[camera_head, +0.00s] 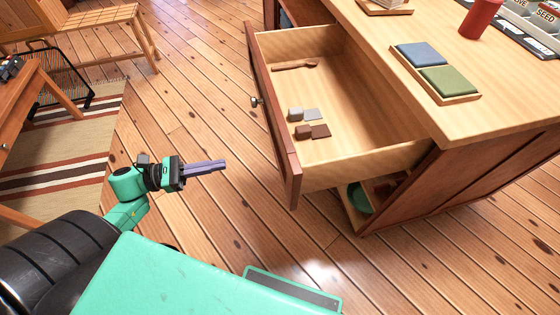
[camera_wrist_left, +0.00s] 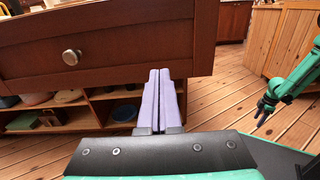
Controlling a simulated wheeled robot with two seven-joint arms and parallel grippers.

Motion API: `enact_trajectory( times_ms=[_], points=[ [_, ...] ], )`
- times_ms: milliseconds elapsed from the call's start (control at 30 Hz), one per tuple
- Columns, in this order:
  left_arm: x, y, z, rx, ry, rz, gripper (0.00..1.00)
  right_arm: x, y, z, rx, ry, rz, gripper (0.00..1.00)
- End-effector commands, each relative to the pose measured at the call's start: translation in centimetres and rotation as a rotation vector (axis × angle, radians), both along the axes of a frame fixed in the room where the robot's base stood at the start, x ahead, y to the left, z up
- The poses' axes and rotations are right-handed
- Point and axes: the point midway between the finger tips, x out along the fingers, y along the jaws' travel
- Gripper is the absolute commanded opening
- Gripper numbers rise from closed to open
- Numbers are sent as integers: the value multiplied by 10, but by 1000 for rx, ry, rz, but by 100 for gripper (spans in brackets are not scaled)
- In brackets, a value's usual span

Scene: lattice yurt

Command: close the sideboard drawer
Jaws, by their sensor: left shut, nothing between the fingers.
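The sideboard (camera_head: 480,165) stands at the right in the head view. Its drawer (camera_head: 345,85) is pulled well out, with a dark red-brown front and a round metal knob (camera_head: 257,101). Inside lie a wooden spoon (camera_head: 296,65) and several small grey and brown pieces (camera_head: 312,131). My left gripper (camera_head: 224,165) is shut and empty, its purple fingers pointing at the drawer front with a gap between. In the left wrist view, the fingers (camera_wrist_left: 160,75) overlap the lower right part of the drawer front (camera_wrist_left: 130,42); the knob (camera_wrist_left: 71,57) is to their left. My right gripper (camera_wrist_left: 262,118) shows small there.
On the sideboard top are a tray with blue and green pads (camera_head: 435,72), a red cylinder (camera_head: 481,18) and seed boxes (camera_head: 535,18). Open shelves with bowls (camera_wrist_left: 68,96) lie below the drawer. A striped rug (camera_head: 60,150) is at left; plank floor between is clear.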

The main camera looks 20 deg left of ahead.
Motion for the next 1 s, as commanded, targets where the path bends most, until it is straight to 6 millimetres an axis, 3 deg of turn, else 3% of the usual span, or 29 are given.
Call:
enact_trajectory(
  times_ms=[267, 600, 1000],
  points=[
    [31, -46, 5, -7, -1, 3, 0, 6, 17, 13, 24, -10, -3, 64],
    [66, -102, 4, -7, 4, 6, 0, 5, 13, 26, 19, -9, -1, 64],
    [72, -111, 1, -6, 6, 7, 0, 5, 8, 27, 12, -8, 0, 64]
  ],
)
